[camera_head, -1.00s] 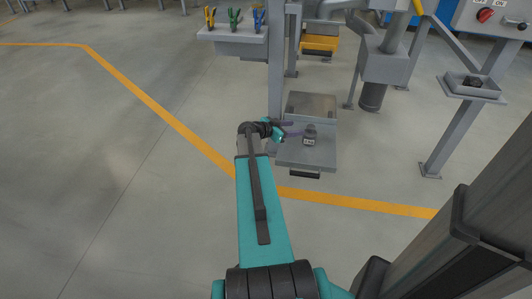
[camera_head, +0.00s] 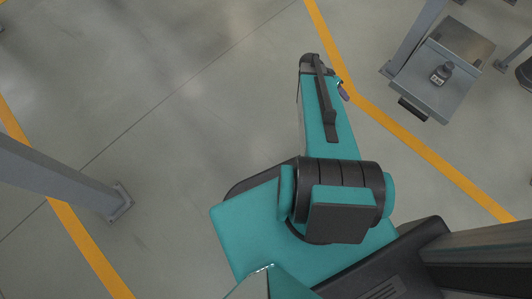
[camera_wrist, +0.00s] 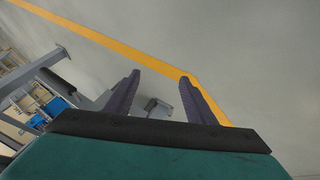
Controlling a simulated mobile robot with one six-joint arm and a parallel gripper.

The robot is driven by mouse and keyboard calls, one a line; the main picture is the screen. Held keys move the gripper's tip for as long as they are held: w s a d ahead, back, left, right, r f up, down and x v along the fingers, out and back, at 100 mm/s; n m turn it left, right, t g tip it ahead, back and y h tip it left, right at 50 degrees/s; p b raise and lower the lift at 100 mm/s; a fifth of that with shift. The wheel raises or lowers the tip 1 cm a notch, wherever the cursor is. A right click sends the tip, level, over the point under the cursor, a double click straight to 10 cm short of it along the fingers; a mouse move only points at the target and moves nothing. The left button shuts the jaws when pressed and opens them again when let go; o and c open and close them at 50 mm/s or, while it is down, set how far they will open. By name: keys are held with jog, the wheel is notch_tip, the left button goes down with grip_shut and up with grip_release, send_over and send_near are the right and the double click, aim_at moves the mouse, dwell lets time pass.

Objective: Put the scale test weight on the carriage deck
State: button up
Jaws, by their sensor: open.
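The scale test weight (camera_head: 441,74), a small dark block with a knob on top and a pale label, stands upright on the grey carriage deck (camera_head: 428,96) at the upper right of the head view. My gripper (camera_head: 343,92) is left of the deck, apart from it, mostly hidden behind my arm. In the wrist view my gripper (camera_wrist: 157,88) shows two dark fingers spread apart with nothing between them. A small grey object lies beyond the fingertips there; I cannot tell whether it is the carriage.
A yellow floor line (camera_head: 410,145) runs between my arm and the carriage. A grey post (camera_head: 60,175) with a foot plate stands at the left. Another grey post (camera_head: 415,35) rises beside the deck.

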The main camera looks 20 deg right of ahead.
jog(key=s+a+f+n+y, duration=0.2)
jog(key=a+f+n, duration=0.15)
jog(key=a, duration=0.65)
jog(key=s+a+f+n+y, duration=0.1)
jog(key=a+f+n+y, duration=0.2)
jog(key=a, duration=0.8)
jog(key=s+a+f+n+g+y, duration=0.1)
jog(key=s+a+f+n, duration=0.1)
jog(key=s+a, duration=0.3)
jog(key=s+a+f+n+g+y, duration=0.1)
jog(key=s+a+n, duration=0.3)
jog(key=a, duration=1)
jog(key=shift+s+a+f+n, duration=0.2)
jog(key=shift+s+f+n, duration=0.15)
jog(key=shift+s+f, duration=0.55)
jog(key=shift+r, duration=0.15)
